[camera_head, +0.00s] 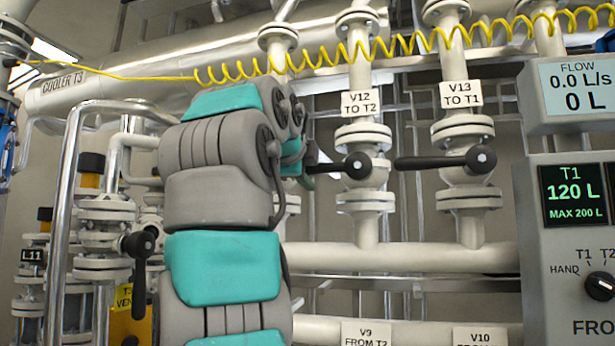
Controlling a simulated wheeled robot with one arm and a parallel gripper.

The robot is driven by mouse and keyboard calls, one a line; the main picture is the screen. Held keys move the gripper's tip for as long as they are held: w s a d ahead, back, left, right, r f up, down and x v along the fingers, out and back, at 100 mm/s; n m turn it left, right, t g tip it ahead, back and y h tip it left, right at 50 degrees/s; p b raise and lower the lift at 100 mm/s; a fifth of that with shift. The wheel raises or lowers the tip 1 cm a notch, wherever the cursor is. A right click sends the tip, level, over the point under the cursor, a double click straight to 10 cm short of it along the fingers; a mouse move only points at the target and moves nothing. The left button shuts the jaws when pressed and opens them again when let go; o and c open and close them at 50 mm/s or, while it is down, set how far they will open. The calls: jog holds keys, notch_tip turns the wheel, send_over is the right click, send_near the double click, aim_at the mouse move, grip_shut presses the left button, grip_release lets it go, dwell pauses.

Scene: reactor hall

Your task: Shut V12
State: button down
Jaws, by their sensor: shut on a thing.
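Valve V12 (366,196) sits in a vertical cream pipe under its label "V12 TO T2" (360,103). Its black lever (345,167) points left, about level and crosswise to the pipe. My gripper (312,160) is at the lever's left end, shut on it. Most of the gripper is hidden behind my own grey and teal arm, so the fingers barely show.
Valve V13 (468,182) stands right of V12, its black lever (430,162) also pointing left, close to V12. A coiled yellow hose (400,48) crosses above. A control panel (575,250) stands at the right, showing T1 120 L and flow 0.0 L/s.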

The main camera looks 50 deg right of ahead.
jog(key=shift+r, duration=0.1)
jog(key=c, duration=0.7)
grip_release()
jog(key=v, duration=0.7)
jog(key=shift+s+a, duration=0.1)
jog(key=shift+a, duration=0.3)
